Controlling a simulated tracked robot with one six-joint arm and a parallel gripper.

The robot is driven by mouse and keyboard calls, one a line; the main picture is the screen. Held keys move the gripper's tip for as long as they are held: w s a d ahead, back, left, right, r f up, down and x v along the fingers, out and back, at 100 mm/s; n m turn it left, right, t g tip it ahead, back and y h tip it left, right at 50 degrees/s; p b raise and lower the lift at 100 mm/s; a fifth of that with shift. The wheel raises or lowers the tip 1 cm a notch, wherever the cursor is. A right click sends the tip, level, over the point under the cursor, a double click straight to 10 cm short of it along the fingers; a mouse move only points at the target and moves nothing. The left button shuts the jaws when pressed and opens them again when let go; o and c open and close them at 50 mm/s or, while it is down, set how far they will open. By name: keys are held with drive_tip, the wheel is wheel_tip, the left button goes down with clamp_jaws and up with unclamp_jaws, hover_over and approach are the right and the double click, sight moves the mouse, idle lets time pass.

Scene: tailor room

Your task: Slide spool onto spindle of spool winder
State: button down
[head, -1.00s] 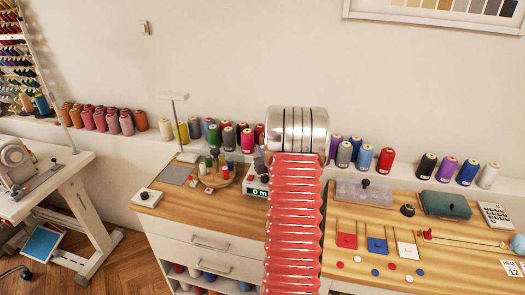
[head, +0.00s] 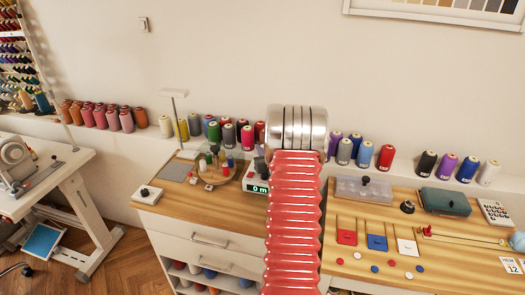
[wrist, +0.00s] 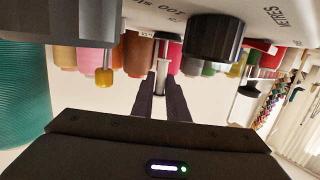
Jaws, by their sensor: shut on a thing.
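The spool winder (head: 256,181), a pale box with a lit display, stands on the wooden counter just left of my arm in the head view. In the wrist view the picture is upside down; the winder's pale body (wrist: 150,14) with printed lettering and a black knob (wrist: 214,38) fills the top. A thin pin with a brass tip (wrist: 104,77) hangs in front of it at left; I cannot tell whether it is the spindle. My gripper (wrist: 164,80) is shut on a narrow pale spool (wrist: 162,68), partly hidden by the dark fingers. The head view hides the gripper behind my arm.
A round wooden tray (head: 228,186) with small spools lies left of the winder, near a thin white stand (head: 180,115). Thread cones (head: 247,135) line the wall ledge. A large teal cone (wrist: 25,95) is close at left in the wrist view. Right counter holds coloured squares (head: 377,242).

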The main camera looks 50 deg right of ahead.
drive_tip(key=shift+f, duration=0.65)
drive_tip(key=shift+f, duration=0.15)
